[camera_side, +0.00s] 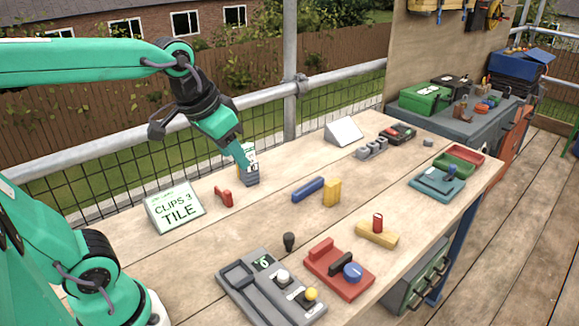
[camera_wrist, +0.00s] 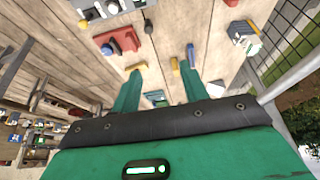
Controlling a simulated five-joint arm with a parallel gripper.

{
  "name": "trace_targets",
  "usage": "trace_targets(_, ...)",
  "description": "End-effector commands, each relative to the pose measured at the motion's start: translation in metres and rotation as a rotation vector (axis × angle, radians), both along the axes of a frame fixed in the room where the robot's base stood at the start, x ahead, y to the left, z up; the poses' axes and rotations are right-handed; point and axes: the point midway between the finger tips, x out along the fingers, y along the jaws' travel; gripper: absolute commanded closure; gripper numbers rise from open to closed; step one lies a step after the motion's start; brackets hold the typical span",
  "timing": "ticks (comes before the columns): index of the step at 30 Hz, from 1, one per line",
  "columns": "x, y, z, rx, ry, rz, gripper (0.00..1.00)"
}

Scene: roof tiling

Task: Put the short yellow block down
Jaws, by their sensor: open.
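A short yellow block (camera_side: 331,192) stands upright on the wooden table, close to the right end of a blue bar (camera_side: 308,189). In the wrist view the yellow block (camera_wrist: 174,64) shows beyond and between my fingers, beside the blue bar (camera_wrist: 190,56). Another yellow block (camera_side: 390,240) lies flat nearer the front with a red piece (camera_side: 378,222) on it. My gripper (camera_side: 243,160) is open and empty, left of the short yellow block in the side view. Its fingers (camera_wrist: 162,80) are spread wide, apart from the blocks.
A labelled container (camera_side: 252,158) stands behind my gripper, partly hidden. A sign (camera_side: 174,208) and a red clip (camera_side: 223,197) are to the left. A red tool (camera_side: 338,270) and a grey panel (camera_side: 250,300) lie in front.

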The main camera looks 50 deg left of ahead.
Motion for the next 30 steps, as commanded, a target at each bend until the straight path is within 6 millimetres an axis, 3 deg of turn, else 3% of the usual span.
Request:
trace_targets(6,-0.042,-0.002,-0.021,-0.002,-0.053,-0.001,0.56)
trace_targets(12,-0.061,-0.002,-0.035,-0.003,-0.078,-0.001,0.56)
trace_targets(30,-0.064,-0.002,-0.038,-0.003,-0.081,-0.001,0.56)
